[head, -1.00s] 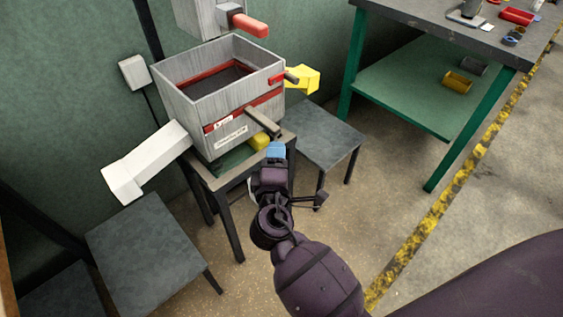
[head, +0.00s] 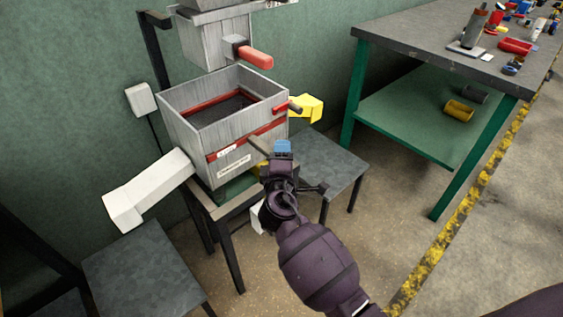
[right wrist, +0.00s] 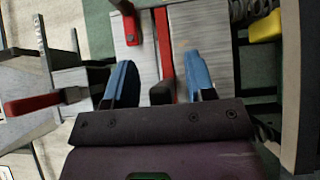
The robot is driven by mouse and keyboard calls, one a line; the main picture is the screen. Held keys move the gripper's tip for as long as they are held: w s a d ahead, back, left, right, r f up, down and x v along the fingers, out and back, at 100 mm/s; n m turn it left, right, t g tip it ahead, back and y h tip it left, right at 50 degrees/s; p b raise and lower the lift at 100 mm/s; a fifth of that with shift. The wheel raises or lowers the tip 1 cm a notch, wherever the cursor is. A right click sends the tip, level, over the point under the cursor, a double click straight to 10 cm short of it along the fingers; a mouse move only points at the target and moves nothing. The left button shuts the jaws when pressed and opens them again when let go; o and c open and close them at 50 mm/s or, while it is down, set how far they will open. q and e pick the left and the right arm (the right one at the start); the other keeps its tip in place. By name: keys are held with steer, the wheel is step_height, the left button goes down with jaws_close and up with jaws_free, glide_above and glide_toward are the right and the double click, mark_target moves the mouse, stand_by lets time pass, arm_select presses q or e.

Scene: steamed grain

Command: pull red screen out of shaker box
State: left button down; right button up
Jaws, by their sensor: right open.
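The grey shaker box (head: 185,130) stands on a small table in the head view. A red screen edge (head: 225,151) runs low along its front, with a dark handle (head: 259,145) sticking out. A second red edge with a red-and-dark handle (head: 289,107) is near the top right. My right gripper (head: 282,146), with blue fingertips, is open beside the lower handle. In the right wrist view, its open fingers (right wrist: 160,82) are on either side of a dark handle (right wrist: 162,93) in front of a red strip (right wrist: 163,45). Contact cannot be told. My left gripper is not in view.
A grey hopper with a red handle (head: 254,57) hangs above the box. A white chute (head: 150,188) sticks out left and a yellow one (head: 306,108) right. Grey stools (head: 328,160) stand nearby. A green-legged workbench (head: 430,60) is at right.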

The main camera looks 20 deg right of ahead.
jaws_close()
stand_by(0.6)
